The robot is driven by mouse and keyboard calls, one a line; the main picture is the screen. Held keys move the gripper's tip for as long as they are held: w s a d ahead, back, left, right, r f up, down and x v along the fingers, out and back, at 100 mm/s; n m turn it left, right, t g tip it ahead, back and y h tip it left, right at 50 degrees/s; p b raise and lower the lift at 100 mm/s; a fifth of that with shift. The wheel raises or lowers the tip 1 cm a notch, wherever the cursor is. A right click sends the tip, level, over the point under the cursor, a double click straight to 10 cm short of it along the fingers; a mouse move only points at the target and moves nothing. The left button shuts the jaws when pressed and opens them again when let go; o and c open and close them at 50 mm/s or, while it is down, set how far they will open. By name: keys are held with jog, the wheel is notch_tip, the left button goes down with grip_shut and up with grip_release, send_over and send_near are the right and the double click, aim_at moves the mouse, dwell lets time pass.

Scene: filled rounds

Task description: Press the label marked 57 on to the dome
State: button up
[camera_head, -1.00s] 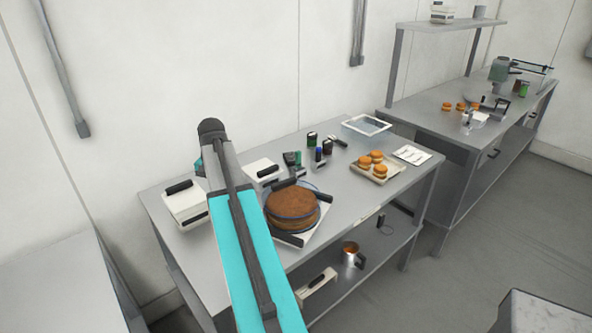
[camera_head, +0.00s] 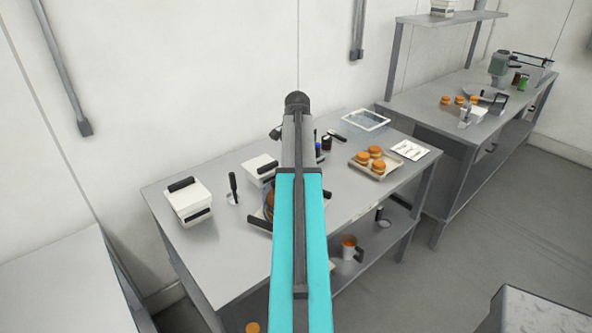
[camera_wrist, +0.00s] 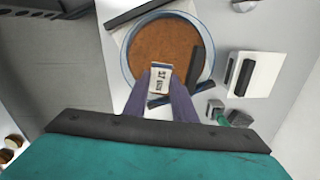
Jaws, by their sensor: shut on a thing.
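My gripper (camera_wrist: 160,92) shows in the wrist view, its two dark purple fingers shut on a small pale label (camera_wrist: 159,76) with dark print that seems to include 57. The label overlaps the lower part of a large brown round (camera_wrist: 150,47) in this view; whether it touches the top I cannot tell. The brown round sits inside a pale blue-grey ring and is the only dome-like thing beneath the gripper. In the head view my arm hides the gripper, the label and most of the brown round, leaving a brown edge (camera_head: 268,199) left of the arm.
A dark bar (camera_wrist: 194,67) lies over the round's right edge. A white box with a black handle (camera_head: 187,202) stands at the table's left. A tray of orange-brown buns (camera_head: 375,164) and a white card (camera_head: 410,150) lie at the right. The front left tabletop (camera_head: 215,255) is clear.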

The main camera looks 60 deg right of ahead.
jog(key=shift+f, duration=0.1)
dwell(0.3)
jog(key=shift+f+b, duration=1.75)
jog(key=shift+f, duration=1.15)
jog(key=shift+w+a+f, duration=0.1)
jog(key=shift+w+f, duration=0.05)
jog(key=shift+f, duration=0.15)
jog(key=o, duration=1.2)
jog(key=shift+r, duration=0.1)
jog(key=shift+r+p, duration=2.3)
jog(key=shift+r, duration=1.15)
